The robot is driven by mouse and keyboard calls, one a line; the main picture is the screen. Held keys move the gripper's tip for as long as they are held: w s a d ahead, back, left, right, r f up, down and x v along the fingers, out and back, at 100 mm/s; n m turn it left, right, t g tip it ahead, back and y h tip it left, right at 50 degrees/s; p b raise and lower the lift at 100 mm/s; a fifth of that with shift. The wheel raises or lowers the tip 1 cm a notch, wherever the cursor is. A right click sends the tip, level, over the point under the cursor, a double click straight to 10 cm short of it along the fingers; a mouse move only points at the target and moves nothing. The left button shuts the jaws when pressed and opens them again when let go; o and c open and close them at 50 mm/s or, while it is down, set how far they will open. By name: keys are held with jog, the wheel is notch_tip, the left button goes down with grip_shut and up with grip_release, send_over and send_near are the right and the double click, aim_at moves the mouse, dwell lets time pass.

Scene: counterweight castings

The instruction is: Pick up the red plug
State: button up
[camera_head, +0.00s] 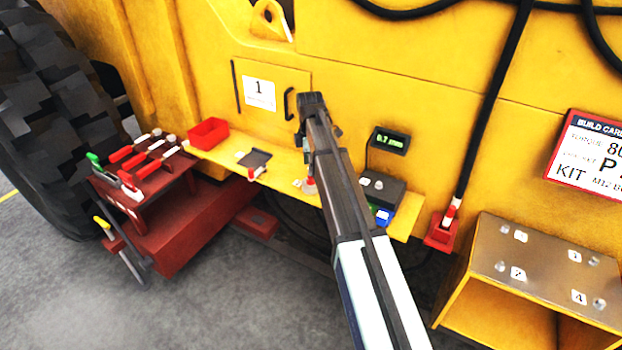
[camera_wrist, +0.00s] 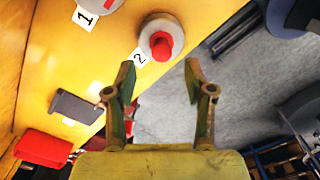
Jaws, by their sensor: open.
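In the wrist view the red plug (camera_wrist: 162,45) stands on a pale round base, close to the shelf's edge, beside a white label "2" (camera_wrist: 139,55). My gripper (camera_wrist: 160,76) is open and empty. In the picture the plug lies just beyond the fingertips, roughly centred between them; the height gap is hard to judge. In the head view a small red piece (camera_head: 310,187), apparently the same plug, shows on the yellow shelf (camera_head: 225,150) at the left edge of my arm.
A second round base with a red part (camera_wrist: 103,4) is cut off at the wrist view's top, by label "1". A red tray (camera_head: 208,133) and dark pad (camera_head: 254,158) lie left along the shelf. A dark box (camera_head: 382,187) stands right. Grey floor lies past the edge.

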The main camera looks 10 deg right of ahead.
aim_at(311, 180)
jog(key=shift+s+d+f+p, duration=0.15)
jog(key=shift+f+p, duration=0.95)
jog(key=shift+f, duration=1.45)
jog(key=c, duration=0.9)
